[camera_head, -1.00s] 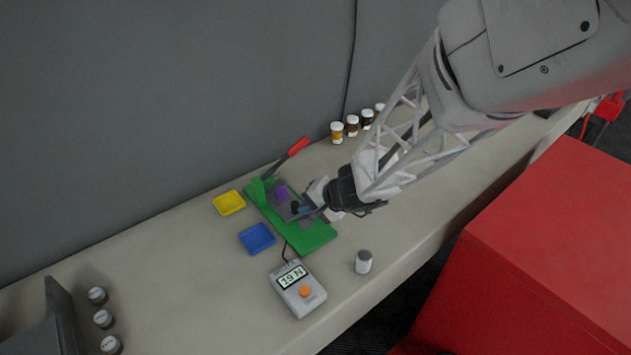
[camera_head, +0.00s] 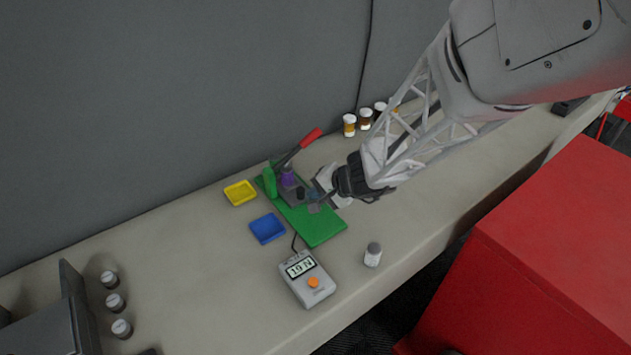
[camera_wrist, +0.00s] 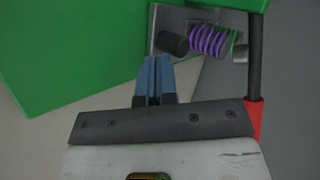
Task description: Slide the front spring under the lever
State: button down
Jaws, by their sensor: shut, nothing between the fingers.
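A green board (camera_head: 318,228) lies on the bench with a lever fixture at its back end. The lever (camera_head: 298,146) has a red handle and slants up to the right. A purple spring (camera_head: 287,179) lies on a grey metal plate; its coils show clearly in the wrist view (camera_wrist: 211,41). A black cylindrical piece (camera_wrist: 173,42) sits beside it on the plate, on the left in the wrist view; I cannot tell whether it is a spring. My gripper (camera_wrist: 156,60) is shut and empty, its blue fingertips just below the black piece. Contact is unclear.
A force readout (camera_head: 307,280) showing 19 N stands in front of the board. A blue tray (camera_head: 267,228) and a yellow tray (camera_head: 240,193) lie to the left. A small bottle (camera_head: 373,254) stands at right. Several jars (camera_head: 349,125) stand near the wall.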

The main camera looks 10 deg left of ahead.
jog(key=d, duration=0.1)
jog(key=s+d, duration=0.1)
jog(key=d, duration=0.1)
jog(key=shift+s+r, duration=0.1)
jog(key=shift+r, duration=0.05)
jog(key=v, duration=0.9)
jog(key=shift+d, duration=0.2)
jog(key=shift+s+r, duration=0.15)
jog(key=s+d+r+n+h, duration=0.1)
jog(key=s+d+r+h, duration=0.3)
jog(key=s+d, duration=0.5)
jog(key=s+d+r+n+h, duration=0.2)
jog(key=s+d+r+h, duration=0.3)
jog(key=s+d+r, duration=0.3)
jog(key=s+d, duration=0.2)
jog(key=s, duration=0.1)
jog(key=shift+r+n+g, duration=0.3)
jog(key=shift+r, duration=0.1)
